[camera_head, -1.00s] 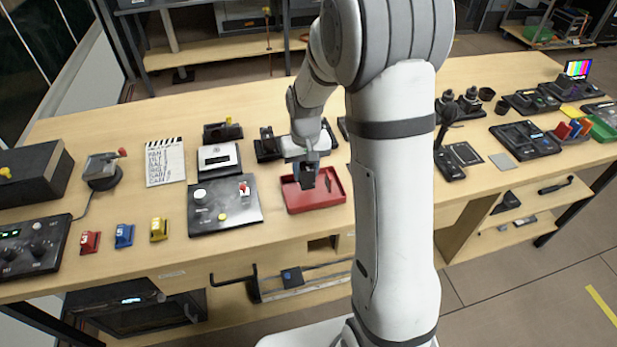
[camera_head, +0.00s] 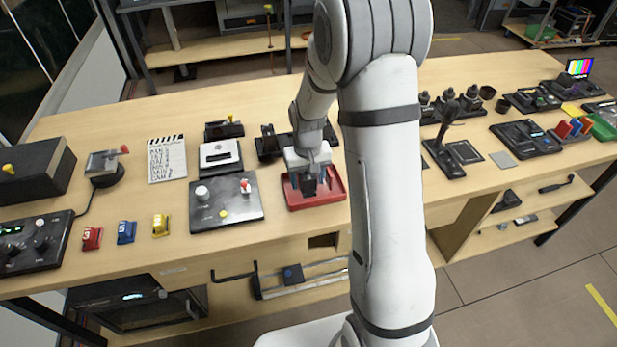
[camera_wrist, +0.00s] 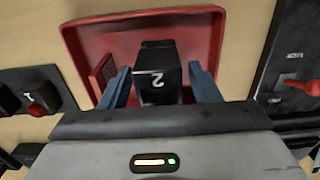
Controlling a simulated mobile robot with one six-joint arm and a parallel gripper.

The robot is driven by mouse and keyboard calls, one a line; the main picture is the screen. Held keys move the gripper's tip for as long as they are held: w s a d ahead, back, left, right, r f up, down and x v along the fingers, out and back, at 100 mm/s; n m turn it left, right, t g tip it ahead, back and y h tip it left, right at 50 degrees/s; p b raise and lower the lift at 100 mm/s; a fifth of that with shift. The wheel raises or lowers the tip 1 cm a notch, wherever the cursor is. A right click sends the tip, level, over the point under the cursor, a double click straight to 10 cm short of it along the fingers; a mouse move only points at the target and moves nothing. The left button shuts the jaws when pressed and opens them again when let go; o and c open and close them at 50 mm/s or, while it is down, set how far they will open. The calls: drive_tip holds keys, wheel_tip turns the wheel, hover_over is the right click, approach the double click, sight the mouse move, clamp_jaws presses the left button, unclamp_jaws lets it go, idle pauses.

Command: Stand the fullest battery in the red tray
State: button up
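The red tray (camera_head: 336,196) lies near the front edge of the bench, and its raised rim also shows in the wrist view (camera_wrist: 76,50). A black battery marked "2" (camera_wrist: 157,78) is inside the tray outline, between my blue fingers. My gripper (camera_head: 309,186) is low over the tray. In the wrist view my gripper (camera_wrist: 160,80) has a finger on each side of the battery, with a narrow gap showing on both sides. The battery's underside is hidden, so I cannot tell whether it touches the tray floor. No charge reading is legible on it.
A black panel with a red switch (camera_head: 228,207) is left of the tray. Red, blue and yellow numbered blocks (camera_head: 126,232) stand farther left. In the wrist view a dark unit with a red knob (camera_wrist: 38,103) sits beside the tray. My arm hides part of the bench.

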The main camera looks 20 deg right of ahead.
wheel_tip(320, 180, up, 12)
drive_tip(key=shift+r+b, duration=0.1)
drive_tip(key=shift+b, duration=0.3)
drive_tip(key=s+r+t, duration=0.1)
drive_tip(key=s+r, duration=0.2)
drive_tip(key=s, duration=0.7)
drive_tip(key=s+r+t, duration=0.2)
drive_tip(key=s+r, duration=0.2)
drive_tip(key=s, duration=0.7)
drive_tip(key=shift+s, duration=0.3)
drive_tip(key=shift+r, duration=0.15)
